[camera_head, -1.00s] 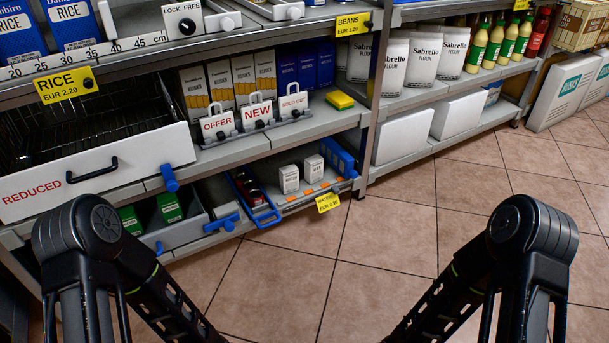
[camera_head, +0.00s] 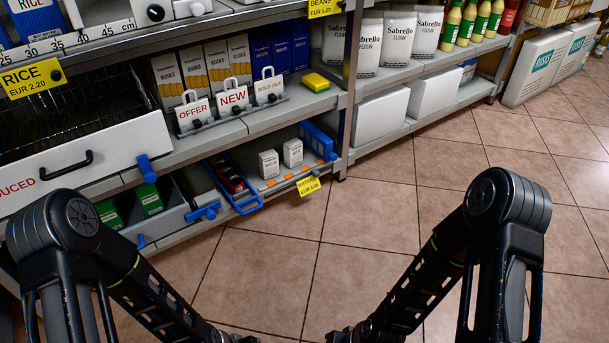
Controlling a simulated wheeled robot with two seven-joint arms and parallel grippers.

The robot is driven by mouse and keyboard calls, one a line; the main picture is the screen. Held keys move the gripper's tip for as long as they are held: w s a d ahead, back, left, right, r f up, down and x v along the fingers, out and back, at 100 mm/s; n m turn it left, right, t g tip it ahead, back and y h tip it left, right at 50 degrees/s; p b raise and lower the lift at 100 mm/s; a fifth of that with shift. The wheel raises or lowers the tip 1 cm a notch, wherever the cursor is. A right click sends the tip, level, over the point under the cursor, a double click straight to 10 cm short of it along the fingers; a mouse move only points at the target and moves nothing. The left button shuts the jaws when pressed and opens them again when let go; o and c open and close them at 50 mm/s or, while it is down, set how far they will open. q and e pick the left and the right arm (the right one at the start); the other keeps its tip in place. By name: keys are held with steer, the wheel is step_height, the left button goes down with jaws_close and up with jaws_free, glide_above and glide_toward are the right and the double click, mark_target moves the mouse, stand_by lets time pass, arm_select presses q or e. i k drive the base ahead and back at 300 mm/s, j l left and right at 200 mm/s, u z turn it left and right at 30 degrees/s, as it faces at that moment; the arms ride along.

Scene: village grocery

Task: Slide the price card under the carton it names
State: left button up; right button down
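Yellow price cards hang on the shelf edges: a RICE card (camera_head: 32,78) at the left, a BEANS card (camera_head: 326,7) at the top, and a smaller tilted card (camera_head: 308,186) on the low shelf, its print too small to read surely. Two small white cartons (camera_head: 281,157) stand on the low shelf just above that card. Blue rice cartons (camera_head: 40,18) stand on the top left shelf. The ends of my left arm (camera_head: 232,337) and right arm (camera_head: 342,336) show at the bottom edge, over the floor and apart from the shelves. Their fingers are cut off or hidden.
OFFER, NEW and SOLD OUT signs (camera_head: 232,96) stand on the middle shelf before yellow-white and blue boxes. A REDUCED drawer (camera_head: 90,150) juts out at left. Blue-handled trays (camera_head: 236,185) sit on the low shelf. The tiled floor (camera_head: 380,215) is clear.

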mark_target(310, 184)
steer(key=i+l+u, duration=0.15)
steer(key=i, duration=0.3)
steer(key=i+l+u, duration=0.1)
steer(key=i, duration=0.3)
steer(key=l, duration=0.1)
